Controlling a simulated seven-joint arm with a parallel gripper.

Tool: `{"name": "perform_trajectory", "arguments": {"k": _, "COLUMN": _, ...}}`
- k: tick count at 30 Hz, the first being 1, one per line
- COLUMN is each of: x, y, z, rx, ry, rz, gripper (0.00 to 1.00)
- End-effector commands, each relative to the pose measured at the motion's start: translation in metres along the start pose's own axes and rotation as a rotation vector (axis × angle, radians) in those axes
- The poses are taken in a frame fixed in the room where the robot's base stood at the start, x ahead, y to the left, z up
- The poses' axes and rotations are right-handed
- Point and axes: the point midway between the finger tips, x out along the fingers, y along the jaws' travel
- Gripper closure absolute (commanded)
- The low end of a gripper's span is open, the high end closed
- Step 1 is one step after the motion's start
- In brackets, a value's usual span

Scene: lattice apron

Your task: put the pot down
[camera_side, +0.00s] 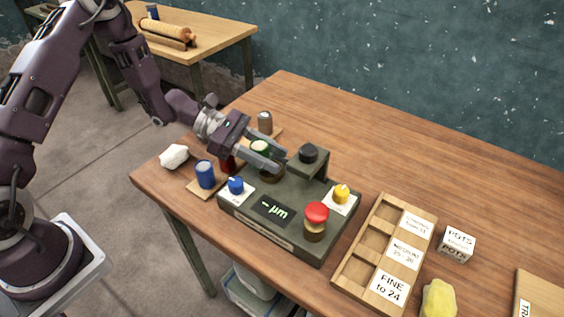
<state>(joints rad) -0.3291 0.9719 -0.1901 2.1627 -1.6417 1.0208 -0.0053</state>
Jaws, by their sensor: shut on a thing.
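My gripper (279,160) is shut on a small green pot (260,147) with a pale top. It holds the pot over the left rear of the dark grey-green measuring device (255,228), beside the device's raised post with a black knob (308,154). A round brownish part (271,174) shows just below the fingers. I cannot tell whether the pot touches the device. The display (272,210) reads "- µm". The fingers hide part of the pot.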

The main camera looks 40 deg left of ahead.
Motion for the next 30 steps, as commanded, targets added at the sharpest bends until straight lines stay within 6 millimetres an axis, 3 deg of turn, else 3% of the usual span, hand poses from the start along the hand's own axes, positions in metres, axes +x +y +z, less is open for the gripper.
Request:
{"name": "perform_trajectory", "arguments": {"k": 4, "x": 0.026, "y": -0.001, "z": 0.009, "rx": 0.001, "ry": 0.000, "rz": -0.003, "gripper": 1.00}}
{"name": "perform_trajectory", "arguments": {"k": 7, "x": 0.029, "y": 0.000, "z": -0.003, "rx": -0.002, "ry": 0.000, "rz": 0.000, "gripper": 1.00}}
{"name": "perform_trajectory", "arguments": {"k": 18, "x": 0.030, "y": 0.000, "z": -0.007, "rx": 0.000, "ry": 0.000, "rz": 0.000, "gripper": 1.00}}
{"name": "perform_trajectory", "arguments": {"k": 19, "x": 0.030, "y": 0.000, "z": -0.007, "rx": 0.001, "ry": 0.000, "rz": 0.000, "gripper": 0.57}}
{"name": "perform_trajectory", "arguments": {"k": 21, "x": 0.030, "y": 0.000, "z": -0.007, "rx": 0.001, "ry": 0.000, "rz": 0.000, "gripper": 0.43}}
{"name": "perform_trajectory", "arguments": {"k": 30, "x": 0.030, "y": 0.000, "z": -0.006, "rx": 0.001, "ry": 0.000, "rz": 0.000, "gripper": 0.41}}
